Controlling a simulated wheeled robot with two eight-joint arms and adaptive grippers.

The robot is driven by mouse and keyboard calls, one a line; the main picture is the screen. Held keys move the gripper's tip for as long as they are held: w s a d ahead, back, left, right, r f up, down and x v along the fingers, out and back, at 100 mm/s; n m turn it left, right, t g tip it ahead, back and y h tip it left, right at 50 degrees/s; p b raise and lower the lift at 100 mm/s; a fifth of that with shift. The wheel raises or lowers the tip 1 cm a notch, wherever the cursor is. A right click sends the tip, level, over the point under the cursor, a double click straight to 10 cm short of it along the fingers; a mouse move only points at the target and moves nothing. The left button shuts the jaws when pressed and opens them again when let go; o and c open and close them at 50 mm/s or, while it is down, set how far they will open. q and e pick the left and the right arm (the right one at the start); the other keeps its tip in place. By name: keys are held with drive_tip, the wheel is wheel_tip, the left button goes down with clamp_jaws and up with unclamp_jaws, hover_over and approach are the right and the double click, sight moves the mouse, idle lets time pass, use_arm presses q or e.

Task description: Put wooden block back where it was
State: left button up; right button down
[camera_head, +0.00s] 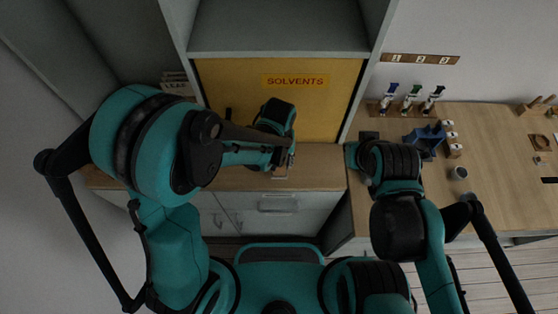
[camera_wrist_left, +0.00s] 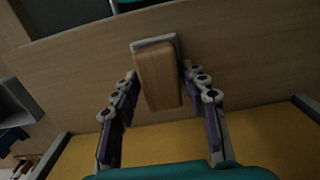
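The wooden block (camera_wrist_left: 158,78) shows in the left wrist view, standing out from a small grey holder (camera_wrist_left: 168,39) on a wooden surface. My left gripper (camera_wrist_left: 160,72) has its two fingers on either side of the block, with narrow gaps visible, so it looks open around it. In the head view, my left gripper (camera_head: 284,164) is over the counter in front of the yellow solvents panel; the block is not clearly visible there. My right gripper (camera_head: 356,152) is by the right worktop's left edge; its fingers are too hidden to judge.
The yellow panel labelled SOLVENTS (camera_head: 295,80) stands behind the narrow wooden counter (camera_head: 325,165). On the right worktop (camera_head: 500,135) are several bottles (camera_head: 411,96) in a rack, a blue bin (camera_head: 426,139) and a grey cup (camera_head: 459,173). Drawers (camera_head: 277,203) lie below the counter.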

use_arm(q)
drive_tip(key=shift+r, duration=0.1)
drive_tip(key=shift+r, duration=0.25)
wheel_tip(320, 180, up, 12)
drive_tip(key=p, duration=0.3)
drive_tip(key=s+a+r+t, duration=0.2)
drive_tip(key=a+r+t, duration=0.1)
drive_tip(key=a, duration=0.6)
drive_tip(key=s+a+r+t, duration=0.3)
drive_tip(key=a+r+t, duration=0.1)
drive_tip(key=a, duration=0.4)
drive_tip(key=shift+a+r, duration=0.4)
drive_tip(key=shift+r, duration=0.4)
wheel_tip(320, 180, down, 12)
drive_tip(key=b, duration=1.1)
drive_tip(key=shift+r, duration=0.1)
